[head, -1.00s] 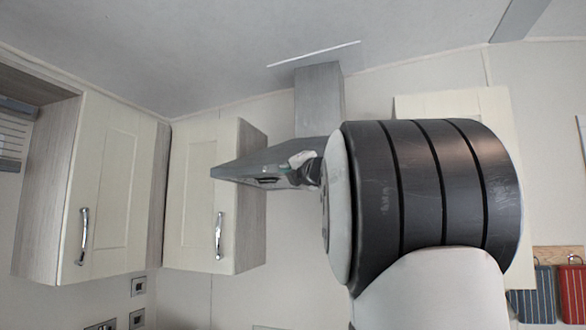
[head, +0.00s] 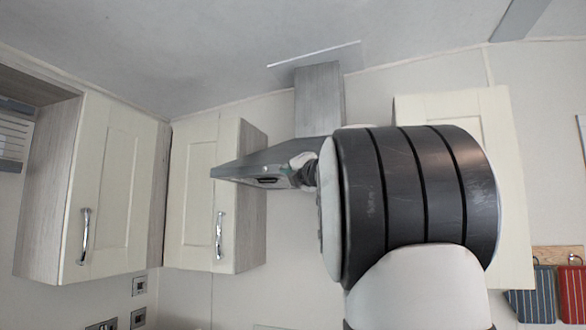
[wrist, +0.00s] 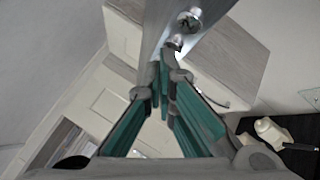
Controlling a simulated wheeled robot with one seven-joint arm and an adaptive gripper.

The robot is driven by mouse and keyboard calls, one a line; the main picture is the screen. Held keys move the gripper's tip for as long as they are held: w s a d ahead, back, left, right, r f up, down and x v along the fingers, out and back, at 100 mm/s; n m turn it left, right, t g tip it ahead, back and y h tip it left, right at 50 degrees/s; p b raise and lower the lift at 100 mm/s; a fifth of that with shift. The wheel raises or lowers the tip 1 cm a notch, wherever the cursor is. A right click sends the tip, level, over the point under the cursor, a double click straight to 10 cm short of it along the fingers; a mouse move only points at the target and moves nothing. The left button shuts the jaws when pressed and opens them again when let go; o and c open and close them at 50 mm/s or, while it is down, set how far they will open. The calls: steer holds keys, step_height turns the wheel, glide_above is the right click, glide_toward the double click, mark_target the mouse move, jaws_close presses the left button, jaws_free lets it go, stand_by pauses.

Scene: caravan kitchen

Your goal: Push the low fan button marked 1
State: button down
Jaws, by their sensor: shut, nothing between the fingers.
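The metal cooker hood (head: 245,165) hangs on the back wall in the head view, left of my arm. A bare metal strip of the hood (wrist: 158,25) fills the top of the wrist view. It carries a round shiny button (wrist: 188,20) and another small round part (wrist: 174,43) closer to my fingertips. I cannot read any number on either. My gripper (wrist: 165,62) is shut and empty, its teal-padded fingertips just below the nearer round part. I cannot tell whether they touch it. In the head view my arm hides most of the gripper and the hood's right side.
Cream wall cupboards (head: 192,190) with metal handles stand left of the hood. Another cream panel (head: 512,200) is behind my arm on the right. Blue (head: 532,295) and red striped cloths hang at the lower right. A white object (wrist: 270,132) lies on a dark surface below.

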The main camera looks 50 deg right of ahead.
stand_by(0.3)
steer(key=shift+s+a, duration=0.2)
steer(key=shift+a, duration=0.2)
steer(key=s+a, duration=0.2)
steer(key=a, duration=0.3)
steer(key=shift+s+a+b, duration=0.15)
steer(key=shift+a+b, duration=0.15)
steer(key=shift+b, duration=0.05)
stand_by(0.5)
